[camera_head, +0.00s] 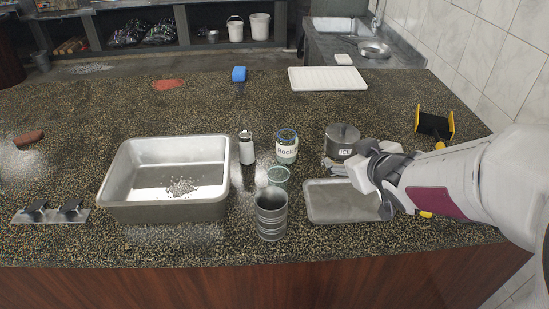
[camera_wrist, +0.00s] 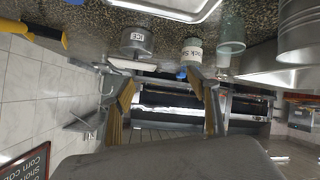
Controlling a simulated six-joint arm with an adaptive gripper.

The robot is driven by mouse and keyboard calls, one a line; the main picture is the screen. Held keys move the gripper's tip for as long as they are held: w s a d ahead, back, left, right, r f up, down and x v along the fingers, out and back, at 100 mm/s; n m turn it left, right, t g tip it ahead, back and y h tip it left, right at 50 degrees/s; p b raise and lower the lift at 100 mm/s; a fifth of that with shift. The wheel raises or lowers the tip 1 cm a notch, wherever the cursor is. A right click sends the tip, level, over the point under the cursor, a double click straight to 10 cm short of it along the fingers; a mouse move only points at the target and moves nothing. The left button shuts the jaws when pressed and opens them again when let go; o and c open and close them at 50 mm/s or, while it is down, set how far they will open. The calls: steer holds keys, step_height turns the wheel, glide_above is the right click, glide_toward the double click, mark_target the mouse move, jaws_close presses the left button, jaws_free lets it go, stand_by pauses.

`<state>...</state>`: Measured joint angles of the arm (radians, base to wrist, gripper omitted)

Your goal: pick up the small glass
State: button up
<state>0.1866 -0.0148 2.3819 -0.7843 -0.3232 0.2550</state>
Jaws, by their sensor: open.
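The small glass (camera_head: 278,176) is clear with a greenish tint and stands upright on the speckled counter. It is behind the ribbed metal cup (camera_head: 271,216) and in front of the labelled jar (camera_head: 287,153). The wrist view looks upside down, and the small glass (camera_wrist: 231,32) shows there at the upper right. My gripper (camera_head: 368,182) is to the right of the glass, over the shallow metal tray (camera_head: 335,212), and apart from the glass. In the wrist view my gripper (camera_wrist: 168,97) has its fingers spread with nothing between them.
A deep steel pan (camera_head: 120,190) is left of the glass, with a shaker (camera_head: 246,150) between. The ICE tin (camera_head: 342,136) is just behind my gripper. A white board (camera_head: 328,79) and a blue item (camera_head: 239,74) lie farther back. A black-and-yellow item (camera_head: 434,124) is at right.

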steer(key=w+a+f+n+y, duration=0.2)
steer(key=w+a+f+y, duration=0.1)
steer(key=a+f, duration=0.1)
steer(key=n+g+y, duration=0.2)
steer(key=y, duration=0.3)
glide_toward(271, 172)
steer(key=shift+w+d+f, duration=0.1)
steer(key=shift+w+d, duration=0.1)
steer(key=shift+d, duration=0.7)
steer(key=shift+s+a+f+y, duration=0.3)
steer(key=shift+s+a+y, duration=0.1)
steer(key=shift+a, duration=0.15)
steer(key=shift+w, duration=0.1)
steer(key=shift+x, duration=1.2)
steer(key=shift+a, duration=0.1)
steer(key=shift+x, duration=2.55)
steer(key=shift+w+r, duration=0.15)
steer(key=shift+r, duration=0.05)
